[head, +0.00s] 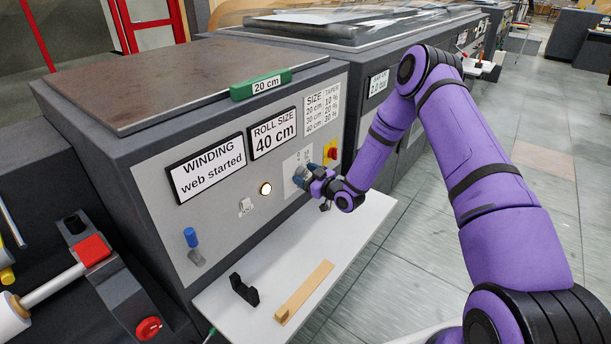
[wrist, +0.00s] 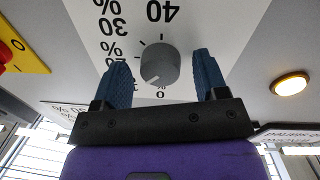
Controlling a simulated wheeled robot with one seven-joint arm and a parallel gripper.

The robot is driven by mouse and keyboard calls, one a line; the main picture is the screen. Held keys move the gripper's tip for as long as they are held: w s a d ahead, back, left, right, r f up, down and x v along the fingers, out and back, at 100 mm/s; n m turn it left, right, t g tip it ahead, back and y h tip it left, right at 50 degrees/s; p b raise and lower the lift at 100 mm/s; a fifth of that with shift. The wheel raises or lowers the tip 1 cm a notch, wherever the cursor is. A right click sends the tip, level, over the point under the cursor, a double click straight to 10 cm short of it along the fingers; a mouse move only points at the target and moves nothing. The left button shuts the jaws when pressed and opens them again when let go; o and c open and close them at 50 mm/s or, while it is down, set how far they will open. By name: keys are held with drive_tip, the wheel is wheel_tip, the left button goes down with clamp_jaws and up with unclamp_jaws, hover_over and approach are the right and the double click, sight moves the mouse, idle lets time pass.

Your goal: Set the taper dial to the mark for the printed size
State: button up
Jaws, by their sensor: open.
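The taper dial (wrist: 160,62) is a round grey knob on a white scale plate. In the wrist view the scale is upside down, with 0 % below the knob, 30 % at upper left and 40 at the top. A pale pointer line seems to point lower left, near the low end. My gripper (wrist: 158,72) is open, one blue finger on each side of the knob; contact is unclear. In the head view my gripper (head: 305,175) covers the dial. The roll size sign (head: 273,132) reads 40 cm. The size and taper chart (head: 322,108) pairs sizes with percentages.
A green tag (head: 262,85) reading 20 cm sits on the cabinet edge. A winding sign (head: 207,168) reads web started. A lit button (head: 265,188), a blue-handled lever (head: 191,238) and a red-yellow switch (head: 331,152) share the panel. A white shelf (head: 338,232) holds a black bracket and wooden strip.

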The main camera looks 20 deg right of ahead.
drive_tip(key=c, duration=0.9)
drive_tip(key=shift+m, duration=0.3)
drive_tip(key=m, duration=0.3)
drive_tip(key=shift+m, duration=0.3)
drive_tip(key=m, duration=0.8)
drive_tip(key=shift+m+g, duration=0.3)
drive_tip(key=shift+g, duration=0.1)
drive_tip(key=shift+m+y, duration=0.3)
drive_tip(key=shift+m, duration=1.8)
drive_tip(key=shift+r, duration=0.1)
